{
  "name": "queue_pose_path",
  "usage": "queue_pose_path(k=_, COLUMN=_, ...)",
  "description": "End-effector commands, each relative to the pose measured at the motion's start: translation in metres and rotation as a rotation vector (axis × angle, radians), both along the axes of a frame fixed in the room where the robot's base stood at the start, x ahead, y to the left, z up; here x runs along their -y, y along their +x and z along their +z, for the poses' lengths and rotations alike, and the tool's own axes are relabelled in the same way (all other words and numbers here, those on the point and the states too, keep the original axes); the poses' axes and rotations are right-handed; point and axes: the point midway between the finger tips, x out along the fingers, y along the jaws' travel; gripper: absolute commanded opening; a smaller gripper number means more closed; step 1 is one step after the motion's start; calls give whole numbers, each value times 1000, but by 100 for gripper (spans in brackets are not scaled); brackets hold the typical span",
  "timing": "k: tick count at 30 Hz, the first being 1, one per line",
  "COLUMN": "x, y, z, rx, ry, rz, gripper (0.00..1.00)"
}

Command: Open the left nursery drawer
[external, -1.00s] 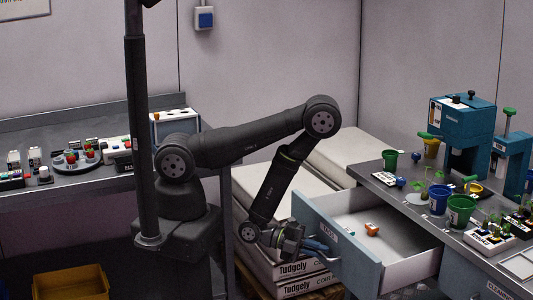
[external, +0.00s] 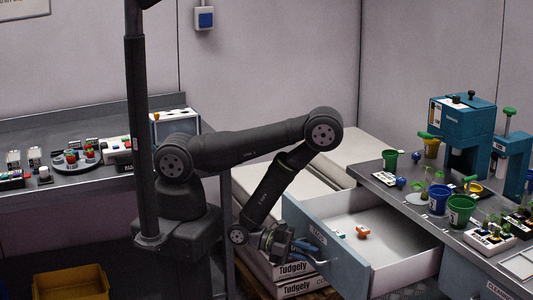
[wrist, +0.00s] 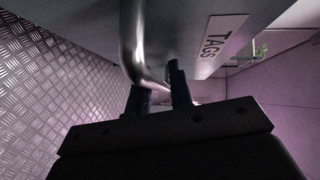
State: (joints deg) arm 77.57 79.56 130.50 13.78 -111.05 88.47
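The drawer (external: 395,232) under the right-hand bench is pulled well out, showing its pale, mostly bare inside. Its blue-grey front (external: 345,262) faces my arm. In the wrist view the front carries a label reading TAGS and a curved metal handle (wrist: 130,38). My gripper (external: 308,246) is at the handle, low in front of the drawer. In the wrist view the dark fingers (wrist: 160,88) stand on either side of the handle bar, closed on it. The fingertips' exact contact is partly hidden.
A small orange item (external: 362,231) lies in the drawer. The bench top (external: 400,190) holds cups, plants and a teal press (external: 465,125). Stacked Tudgely bags (external: 295,270) lie beside and below my gripper. A yellow crate (external: 70,282) is at lower left.

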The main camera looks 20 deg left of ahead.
Motion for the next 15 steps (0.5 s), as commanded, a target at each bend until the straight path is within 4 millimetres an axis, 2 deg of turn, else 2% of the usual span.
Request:
queue_pose_path(k=7, x=0, y=0, z=6, rx=0, ry=-1, rz=-1, gripper=20)
queue_pose_path(k=12, x=1, y=0, z=25, rx=0, ry=-5, rz=0, gripper=20)
queue_pose_path(k=13, x=1, y=0, z=29, rx=1, ry=-8, rz=0, gripper=21)
queue_pose_path(k=15, x=1, y=0, z=39, rx=1, ry=-12, rz=1, gripper=35)
